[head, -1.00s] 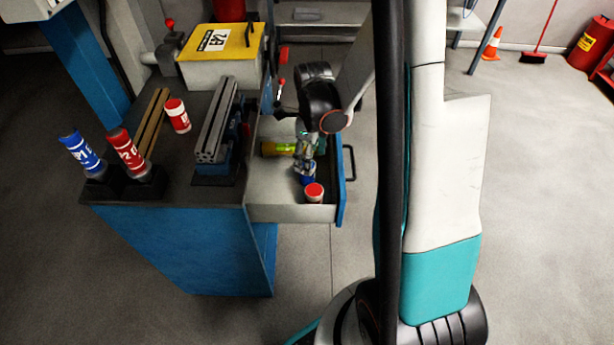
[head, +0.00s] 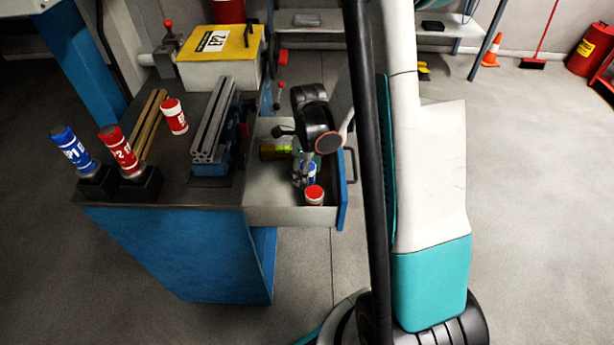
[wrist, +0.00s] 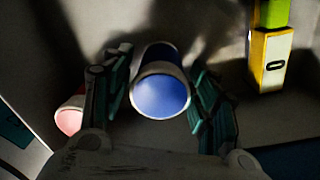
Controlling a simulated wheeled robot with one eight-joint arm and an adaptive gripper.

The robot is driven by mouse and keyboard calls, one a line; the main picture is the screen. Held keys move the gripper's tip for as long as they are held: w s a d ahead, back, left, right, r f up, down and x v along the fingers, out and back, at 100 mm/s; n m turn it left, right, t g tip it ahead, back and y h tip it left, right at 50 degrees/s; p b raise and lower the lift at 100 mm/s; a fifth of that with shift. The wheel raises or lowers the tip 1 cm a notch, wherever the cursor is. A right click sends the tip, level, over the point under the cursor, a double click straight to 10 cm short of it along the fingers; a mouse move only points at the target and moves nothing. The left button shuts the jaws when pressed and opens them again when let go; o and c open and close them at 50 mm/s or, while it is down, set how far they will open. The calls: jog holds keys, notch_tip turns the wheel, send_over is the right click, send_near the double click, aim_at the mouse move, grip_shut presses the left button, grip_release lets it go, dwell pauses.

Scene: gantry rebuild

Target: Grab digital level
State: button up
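The digital level, a yellow and green block (head: 275,152), lies in the open drawer (head: 270,214), left of my gripper in the head view. In the wrist view the level (wrist: 271,62) shows at the upper right with a small dark mark on its yellow end, clear of the fingers. My gripper (head: 303,178) is down in the drawer. In the wrist view its two fingers (wrist: 161,92) press close on both sides of a blue and white can (wrist: 162,97). That can also shows at the gripper in the head view (head: 311,173). The fingertips are partly hidden.
A red-topped can (head: 314,194) stands at the drawer's front corner, close to my gripper. The drawer walls are near on all sides. The workbench (head: 215,190) at left carries a metal rail vice (head: 212,130), a yellow-lidded box (head: 220,45) and several cans.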

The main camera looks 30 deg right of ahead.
jog(key=c, duration=0.7)
jog(key=shift+o, duration=0.2)
jog(key=shift+r, duration=0.1)
